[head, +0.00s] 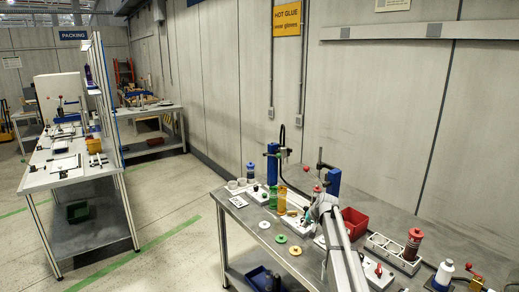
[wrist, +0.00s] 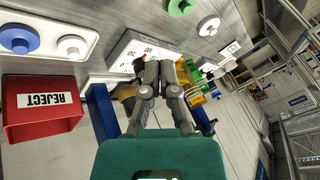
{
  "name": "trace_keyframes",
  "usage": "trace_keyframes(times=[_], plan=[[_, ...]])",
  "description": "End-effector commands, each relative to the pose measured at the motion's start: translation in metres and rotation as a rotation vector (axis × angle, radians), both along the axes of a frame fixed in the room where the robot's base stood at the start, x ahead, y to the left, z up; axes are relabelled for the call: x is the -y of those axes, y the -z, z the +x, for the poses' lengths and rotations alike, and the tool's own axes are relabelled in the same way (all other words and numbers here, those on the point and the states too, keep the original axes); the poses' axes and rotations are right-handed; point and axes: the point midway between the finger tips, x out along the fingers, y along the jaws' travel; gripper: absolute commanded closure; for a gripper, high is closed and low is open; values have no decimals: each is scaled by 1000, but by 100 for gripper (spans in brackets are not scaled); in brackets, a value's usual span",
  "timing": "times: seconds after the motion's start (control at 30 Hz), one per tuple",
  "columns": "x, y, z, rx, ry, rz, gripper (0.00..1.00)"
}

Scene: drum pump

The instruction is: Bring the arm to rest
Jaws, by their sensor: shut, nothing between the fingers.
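My gripper (wrist: 160,72) is in the middle of the wrist view. Its two dark fingers are together and hold nothing. It hangs above the bench, apart from the things around it as far as I can see. In the head view my pale arm reaches over the workbench (head: 240,262), and the fingers are hard to make out there. In the wrist view a red bin marked REJECT (wrist: 30,128) lies left of the gripper, and a blue post (wrist: 103,112) stands between them. The bin also shows beside my arm in the head view (head: 355,222).
Around my arm are a green disc (head: 281,239), a yellow disc (head: 295,250), an amber cylinder (head: 282,202), a blue post (head: 273,165) and a dark red bottle (head: 413,246). A grey wall (head: 380,110) stands behind.

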Motion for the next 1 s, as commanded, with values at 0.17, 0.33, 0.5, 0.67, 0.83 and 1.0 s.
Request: trace_keyframes(times=[0.17, 0.33, 0.5, 0.67, 0.83, 1.0], plan=[[-10, 14, -48, -46, -28, -38, 100], [-19, 31, -110, -110, -62, -88, 100], [-27, 52, -198, -203, -106, -164, 100], [-30, 69, -280, -295, -140, -236, 100], [-29, 82, -352, -379, -166, -306, 100], [-26, 87, -392, -429, -178, -347, 100]])
